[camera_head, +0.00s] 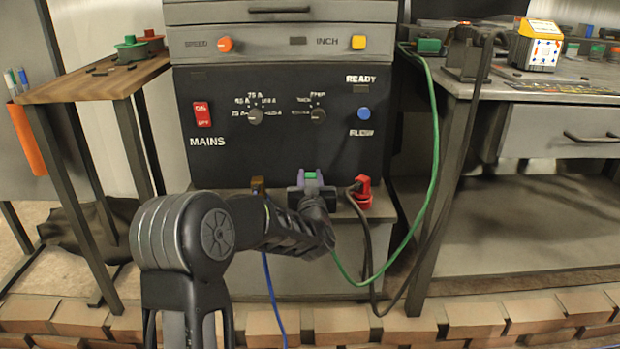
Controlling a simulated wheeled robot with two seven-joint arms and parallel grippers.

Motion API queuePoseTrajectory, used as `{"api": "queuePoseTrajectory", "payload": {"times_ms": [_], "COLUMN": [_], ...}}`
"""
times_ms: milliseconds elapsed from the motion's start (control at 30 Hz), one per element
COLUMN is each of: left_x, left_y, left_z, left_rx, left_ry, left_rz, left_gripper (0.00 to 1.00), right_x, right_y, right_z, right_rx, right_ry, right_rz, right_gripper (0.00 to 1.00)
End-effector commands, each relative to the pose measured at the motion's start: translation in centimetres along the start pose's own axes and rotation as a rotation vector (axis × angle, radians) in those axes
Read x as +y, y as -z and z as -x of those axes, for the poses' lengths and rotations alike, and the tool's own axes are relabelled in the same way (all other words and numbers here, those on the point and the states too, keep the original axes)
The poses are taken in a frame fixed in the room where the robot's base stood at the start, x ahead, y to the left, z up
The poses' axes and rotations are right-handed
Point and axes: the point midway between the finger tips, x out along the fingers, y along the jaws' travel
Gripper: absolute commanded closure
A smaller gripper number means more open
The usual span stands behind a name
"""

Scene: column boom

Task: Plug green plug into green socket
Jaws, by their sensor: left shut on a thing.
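My left arm comes in from the lower left, and its gripper (311,183) is shut at the lower front of the black machine. A small green piece (311,175) shows between the fingers, with purple beside it. It fits the green plug, but the gripper hides most of it. The green socket cannot be made out apart from it, and I cannot tell how far the plug is in. A green cable (436,150) loops from the right bench down and back up to near the gripper. My right gripper is not in view.
A red plug (361,190) with a dark cable is just right of the gripper. A brown-orange connector (258,187) with a blue cable is to its left. The black machine panel (280,150) rises behind. Benches stand either side, and a brick edge runs below.

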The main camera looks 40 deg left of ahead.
Motion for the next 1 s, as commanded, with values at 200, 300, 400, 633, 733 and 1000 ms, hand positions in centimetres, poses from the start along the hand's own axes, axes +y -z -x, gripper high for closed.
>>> {"api": "queuePoseTrajectory", "payload": {"times_ms": [200,300,400,633,733,1000], "left_x": [0.0,0.0,0.0,-0.01,-0.01,0.0], "left_y": [-0.49,-0.69,-0.89,-0.98,-0.99,-0.99], "left_z": [0.0,0.0,0.0,0.0,0.0,0.38], "left_rx": [0.001,0.001,0.001,0.0,0.0,0.0], "left_ry": [0.0,0.0,0.0,0.0,0.0,0.0], "left_rz": [0.0,0.0,0.0,0.0,0.0,0.0], "left_gripper": [1.0,1.0,1.0,0.63,0.63,0.63], "right_x": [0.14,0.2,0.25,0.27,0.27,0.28], "right_y": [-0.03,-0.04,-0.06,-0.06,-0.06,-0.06], "right_z": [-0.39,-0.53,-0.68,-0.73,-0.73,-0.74], "right_rx": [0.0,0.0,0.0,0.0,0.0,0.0], "right_ry": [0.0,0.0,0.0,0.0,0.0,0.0], "right_rz": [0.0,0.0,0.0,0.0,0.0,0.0], "right_gripper": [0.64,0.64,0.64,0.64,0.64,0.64]}}
